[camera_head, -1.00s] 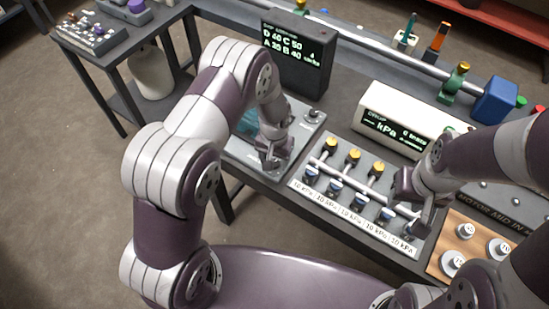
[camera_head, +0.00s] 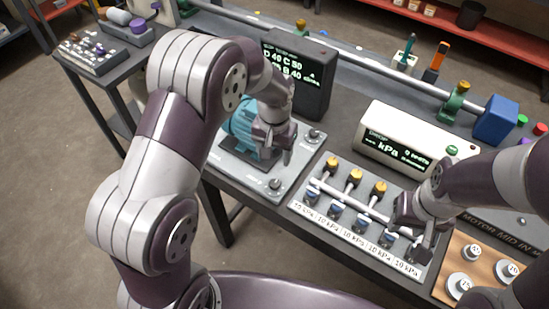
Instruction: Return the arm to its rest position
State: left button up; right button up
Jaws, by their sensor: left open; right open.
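My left arm comes in from the left and arches up over the bench. My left gripper (camera_head: 278,150) is open and points down above the grey plate (camera_head: 228,176), at the right side of a teal motor (camera_head: 238,124). Whether it touches the motor cannot be told, as the gripper and arm hide part of it. My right gripper (camera_head: 420,243) is open, low over the right end of the valve manifold (camera_head: 350,200), with nothing seen between its fingers.
A dark display box (camera_head: 312,95) stands behind the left gripper. A white kPa meter (camera_head: 405,140) stands behind the manifold. A wooden board with white weights (camera_head: 462,283) lies at the lower right. A side table (camera_head: 75,70) is at the far left.

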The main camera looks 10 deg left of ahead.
dwell(0.3)
pick_arm(q)
jog(key=s+a+r, duration=0.2)
jog(key=s+a, duration=0.1)
jog(key=s, duration=0.4)
jog(key=s+a+r+n+t, duration=0.1)
jog(key=s+a+r, duration=0.2)
jog(key=s, duration=0.4)
jog(key=shift+s, duration=0.3)
jog(key=shift+s, duration=0.15)
jog(key=shift+a, duration=0.1)
